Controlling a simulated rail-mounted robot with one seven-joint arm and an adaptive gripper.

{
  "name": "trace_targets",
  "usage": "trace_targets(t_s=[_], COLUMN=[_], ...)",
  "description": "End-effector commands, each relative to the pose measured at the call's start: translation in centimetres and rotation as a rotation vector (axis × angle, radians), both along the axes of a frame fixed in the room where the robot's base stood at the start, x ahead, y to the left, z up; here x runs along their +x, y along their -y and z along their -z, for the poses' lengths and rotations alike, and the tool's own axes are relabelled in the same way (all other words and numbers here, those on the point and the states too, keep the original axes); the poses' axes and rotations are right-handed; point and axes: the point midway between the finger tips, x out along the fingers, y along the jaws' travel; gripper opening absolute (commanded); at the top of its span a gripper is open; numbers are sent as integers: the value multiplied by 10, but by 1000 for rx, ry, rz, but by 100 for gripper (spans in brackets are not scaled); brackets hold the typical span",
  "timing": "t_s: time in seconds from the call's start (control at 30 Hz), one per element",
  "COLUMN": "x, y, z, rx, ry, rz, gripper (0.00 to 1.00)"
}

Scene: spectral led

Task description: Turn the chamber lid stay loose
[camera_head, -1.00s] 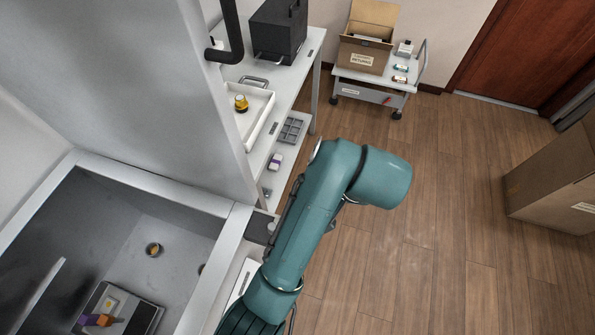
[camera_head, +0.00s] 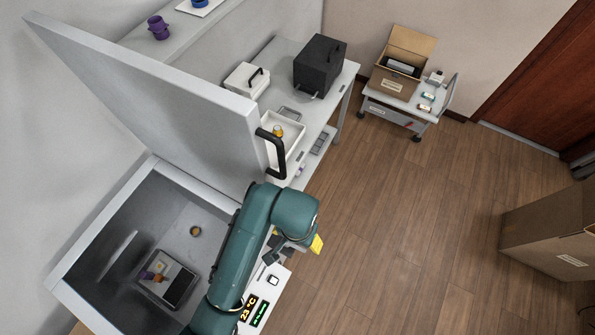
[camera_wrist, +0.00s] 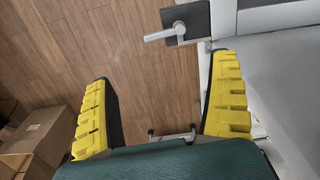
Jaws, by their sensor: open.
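The grey chamber lid (camera_head: 150,85) stands raised, tilted back over the open chamber (camera_head: 120,235), with a black handle (camera_head: 275,157) on its edge. In the wrist view, a black block with a silver lever (camera_wrist: 165,34) sits at the top, beside the chamber's pale edge; it looks like the lid stay. My gripper (camera_wrist: 162,75) is open, with yellow ribbed fingers apart and nothing between them. The lever lies beyond the fingertips, apart from them. In the head view my gripper (camera_head: 297,240) is partly hidden by my arm, beside the chamber's right side.
A display panel (camera_head: 254,309) reading 23 °C is at the chamber's front right. A dark-screened device (camera_head: 166,279) lies inside the chamber. A bench with a white tray (camera_head: 294,143) and black box (camera_head: 320,66) stands behind. A cart (camera_head: 397,96) and cardboard box (camera_head: 550,230) flank open floor.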

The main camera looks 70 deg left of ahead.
Motion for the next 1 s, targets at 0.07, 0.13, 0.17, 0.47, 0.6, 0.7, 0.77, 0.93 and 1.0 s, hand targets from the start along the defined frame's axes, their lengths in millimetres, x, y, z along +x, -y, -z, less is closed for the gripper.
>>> trace_targets(t_s=[0.07, 0.13, 0.17, 0.47, 0.6, 0.7, 0.77, 0.93, 1.0], x=[-1, -1, 0, 0, 0, 0, 0, 0, 0], y=[1, 1, 1, 1, 0, 0, 0, 0, 0], z=[20, 36, 43, 114, 136, 144, 145, 146, 146], rx=[-3, -3, -2, -2, 0, 1, 2, 2, 2], ry=[-3, -4, -2, -2, 0, 0, 1, 1, 1], rz=[0, 0, 1, 1, 1, 1, 1, 1, 1], gripper=[91, 91, 91, 91, 91, 91, 91, 91, 86])
